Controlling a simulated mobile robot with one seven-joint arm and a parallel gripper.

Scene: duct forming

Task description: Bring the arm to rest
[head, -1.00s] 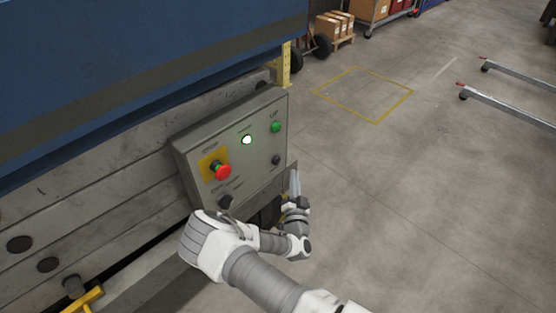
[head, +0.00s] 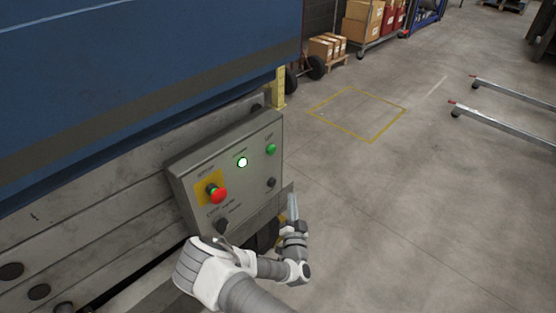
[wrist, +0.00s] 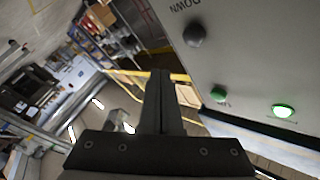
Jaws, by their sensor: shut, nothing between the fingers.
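My gripper (head: 292,207) is at the lower right of the grey control panel (head: 240,190) in the head view, pointing up beside the panel's edge. In the wrist view the gripper's fingers (wrist: 160,103) are together with nothing between them. The panel has a red button on a yellow plate (head: 217,194), a lit green lamp (head: 242,162), a green button (head: 271,149) and dark knobs. In the wrist view the lit lamp (wrist: 283,111), the green button (wrist: 218,94) and a dark button marked DOWN (wrist: 194,35) are to the right of the fingers, apart from them.
The panel is on the grey side of a large machine with a blue upper part (head: 140,75). A yellow floor outline (head: 357,113) lies on open concrete to the right. Metal rails (head: 505,122) are at far right. Boxes (head: 327,46) stand at the back.

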